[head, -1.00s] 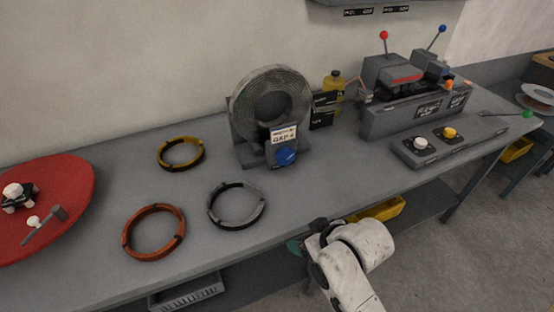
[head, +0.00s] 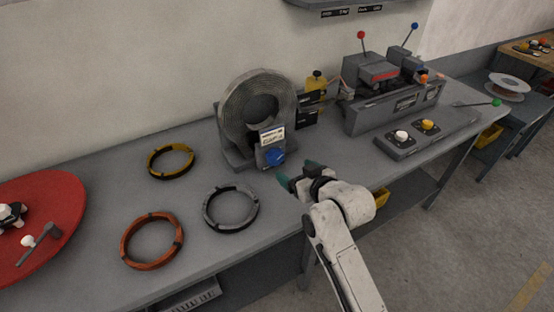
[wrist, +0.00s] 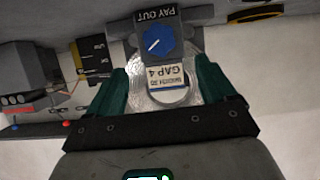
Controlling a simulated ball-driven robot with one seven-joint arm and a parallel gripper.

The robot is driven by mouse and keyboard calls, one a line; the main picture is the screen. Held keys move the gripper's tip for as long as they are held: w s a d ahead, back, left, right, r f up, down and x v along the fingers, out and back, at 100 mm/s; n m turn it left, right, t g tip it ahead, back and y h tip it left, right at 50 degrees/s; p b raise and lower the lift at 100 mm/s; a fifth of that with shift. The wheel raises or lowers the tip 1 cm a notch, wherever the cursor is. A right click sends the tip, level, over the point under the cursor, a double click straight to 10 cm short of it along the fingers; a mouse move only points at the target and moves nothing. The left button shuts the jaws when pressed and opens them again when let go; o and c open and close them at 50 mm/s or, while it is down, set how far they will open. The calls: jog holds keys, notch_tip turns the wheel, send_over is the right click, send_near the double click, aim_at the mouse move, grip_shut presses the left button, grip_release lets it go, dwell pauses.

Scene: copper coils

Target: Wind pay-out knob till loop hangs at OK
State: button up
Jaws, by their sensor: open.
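The blue pay-out knob (head: 274,157) sits on the front of the grey coil stand, under a white label. In the wrist view the knob (wrist: 158,42) has a white pointer line, with "PAY OUT" and "GAP 4" lettering beside it. A silver wire coil (head: 257,103) stands upright behind it. My gripper (head: 297,173) is open and empty, just right of and in front of the knob, not touching it. Its green fingers also show in the wrist view (wrist: 160,88). Dark marker plates (head: 307,109) stand right of the coil; their lettering and the loop are too small to read.
A grey machine (head: 390,100) with red and blue levers and a button box (head: 412,138) stand to the right. Orange (head: 150,264), grey (head: 231,230) and yellow (head: 170,175) rings lie left. A red disc (head: 60,210) is at far left. The table front below the knob is clear.

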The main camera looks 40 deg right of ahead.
aim_at(277, 159)
jog(key=p+x, duration=0.1)
jog(key=x, duration=0.9)
jog(key=shift+w+d, duration=0.2)
jog(key=shift+w, duration=0.15)
jog(key=c, duration=1.1)
